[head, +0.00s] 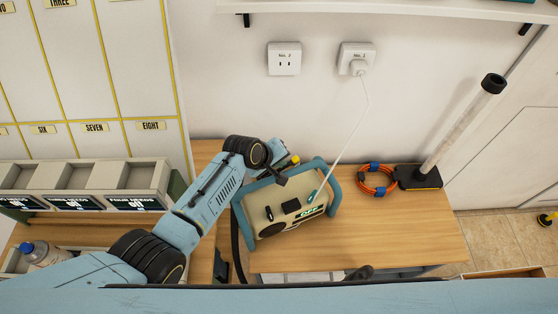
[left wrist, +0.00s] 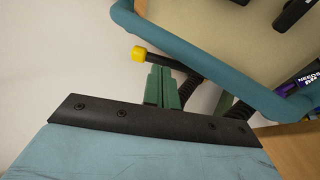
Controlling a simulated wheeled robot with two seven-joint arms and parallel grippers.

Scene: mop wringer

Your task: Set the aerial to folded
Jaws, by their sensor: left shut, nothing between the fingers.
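The radio (head: 285,212), a beige box in a blue tubular frame, sits on the wooden table. A thin black rod with a yellow tip (head: 296,159), which looks like the aerial, shows at its far side. In the left wrist view the yellow tip (left wrist: 138,54) and rod show just past my fingertips, beside the blue frame (left wrist: 210,75). My left gripper (head: 286,166) is over the far edge of the radio. Its green fingers (left wrist: 162,87) are shut and empty, close to the rod; I cannot tell whether they touch. The rod's base is hidden. My right gripper is not seen.
A white cord runs from the wall plug (head: 358,67) to the radio. An orange cable coil (head: 376,181) and a black-based stand with a pale upright tube (head: 452,130) are on the right. Grey bins (head: 84,180) stand left. The table's front right is clear.

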